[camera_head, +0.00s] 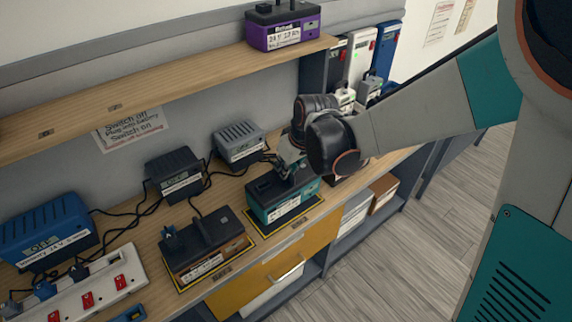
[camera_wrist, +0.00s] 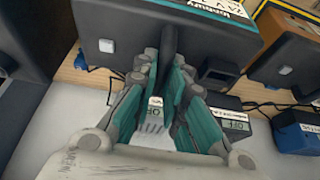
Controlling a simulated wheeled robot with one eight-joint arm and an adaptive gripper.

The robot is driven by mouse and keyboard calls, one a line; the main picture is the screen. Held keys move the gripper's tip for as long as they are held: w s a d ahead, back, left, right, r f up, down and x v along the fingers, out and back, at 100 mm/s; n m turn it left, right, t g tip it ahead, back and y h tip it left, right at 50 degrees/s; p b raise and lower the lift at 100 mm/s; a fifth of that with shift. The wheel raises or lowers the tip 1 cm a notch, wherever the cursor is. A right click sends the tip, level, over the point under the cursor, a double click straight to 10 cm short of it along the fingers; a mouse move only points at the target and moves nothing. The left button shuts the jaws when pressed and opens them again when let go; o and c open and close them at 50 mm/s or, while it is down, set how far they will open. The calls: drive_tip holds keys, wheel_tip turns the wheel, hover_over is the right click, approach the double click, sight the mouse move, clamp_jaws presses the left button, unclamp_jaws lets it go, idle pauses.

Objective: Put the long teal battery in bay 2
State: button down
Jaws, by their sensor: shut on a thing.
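The teal battery (camera_head: 283,204), with a dark top and a white label, is at a yellow-edged bay (camera_head: 291,224) on the wooden bench. It looks level and lined up with the bay; I cannot tell whether it fully rests on it. My gripper (camera_head: 287,170) is above it and shut on its raised dark handle. In the wrist view my gripper (camera_wrist: 166,65) pinches the handle of the teal battery (camera_wrist: 120,42) between both fingers. The bay's number is not readable.
An orange-and-black battery (camera_head: 207,249) stands in the bay to the left. A purple battery (camera_head: 284,36) sits on the shelf above. Chargers in grey (camera_head: 239,143), black (camera_head: 175,172) and blue (camera_head: 45,232) line the back with cables. A switch strip (camera_head: 88,291) lies front left.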

drive_tip(key=shift+f+b, duration=1.25)
drive_tip(key=shift+f, duration=0.65)
drive_tip(key=c, duration=1.6)
unclamp_jaws()
drive_tip(key=shift+c, duration=0.2)
drive_tip(key=p+v, duration=0.4)
drive_tip(key=v, duration=0.7)
drive_tip(key=s+d+r+m+t+h, duration=0.1)
drive_tip(key=s+d+r+m, duration=0.2)
drive_tip(key=s+d, duration=0.4)
drive_tip(key=s+d+r+m+t+h, duration=0.1)
drive_tip(key=s+d+r, duration=0.4)
drive_tip(key=s, duration=0.5)
drive_tip(key=d+m+t, duration=0.1)
drive_tip(key=d+m, duration=0.1)
drive_tip(key=shift+s+m+t, duration=0.2)
drive_tip(key=shift+m+t, duration=0.1)
drive_tip(key=shift+m, duration=0.1)
